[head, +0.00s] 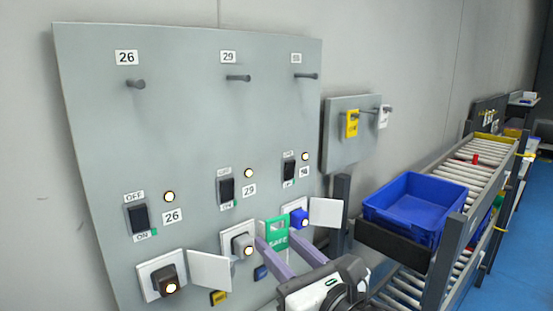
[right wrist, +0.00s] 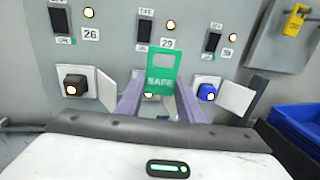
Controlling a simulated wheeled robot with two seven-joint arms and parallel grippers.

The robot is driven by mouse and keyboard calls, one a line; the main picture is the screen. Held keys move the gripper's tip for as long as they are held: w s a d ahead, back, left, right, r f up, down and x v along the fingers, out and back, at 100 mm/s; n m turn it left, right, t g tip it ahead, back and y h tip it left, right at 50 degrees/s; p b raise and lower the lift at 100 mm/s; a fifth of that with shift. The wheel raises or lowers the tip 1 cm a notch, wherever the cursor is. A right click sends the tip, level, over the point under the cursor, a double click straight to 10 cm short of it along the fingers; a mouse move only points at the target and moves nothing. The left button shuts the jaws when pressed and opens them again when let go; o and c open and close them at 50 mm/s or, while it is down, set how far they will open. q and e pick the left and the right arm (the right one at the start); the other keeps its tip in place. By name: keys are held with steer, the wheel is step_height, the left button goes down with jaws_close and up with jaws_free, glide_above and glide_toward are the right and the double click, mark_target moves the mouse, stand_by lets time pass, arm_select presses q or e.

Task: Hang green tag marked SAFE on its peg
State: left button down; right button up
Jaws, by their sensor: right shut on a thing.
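The green tag marked SAFE (head: 275,236) is held upright between the fingertips of my right gripper (head: 278,243), in front of the grey panel's lower part. In the right wrist view the tag (right wrist: 161,72) stands between the purple fingers (right wrist: 160,98), its lettering facing the camera and a cut-out near its top. Three pegs stick out along the panel's top: the left peg (head: 136,84) under label 26, the middle peg (head: 238,78) under label 29, and the right peg (head: 306,76) under a label too small to read surely. All three are bare. My left gripper is not in view.
The panel (head: 190,125) carries switches, lit lamps and sockets with open white covers, such as the left cover (head: 210,271). A smaller board holds a yellow tag (head: 351,124) and a white tag (head: 384,116). A blue bin (head: 415,205) stands by a roller conveyor (head: 455,172) at right.

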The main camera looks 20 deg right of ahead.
steer(key=w+r+n+y, duration=0.1)
steer(key=w+r, duration=0.1)
steer(key=r, duration=1)
steer(key=w+a+r+n+y+b, duration=0.1)
steer(key=w+r+y, duration=0.1)
steer(key=r, duration=0.9)
steer(key=shift+w+a+r+g, duration=0.3)
steer(key=shift+r+g, duration=0.1)
steer(key=shift+p, duration=0.45)
steer(key=shift+x, duration=2.2)
stand_by(0.7)
steer(key=shift+f, duration=0.2)
stand_by(0.9)
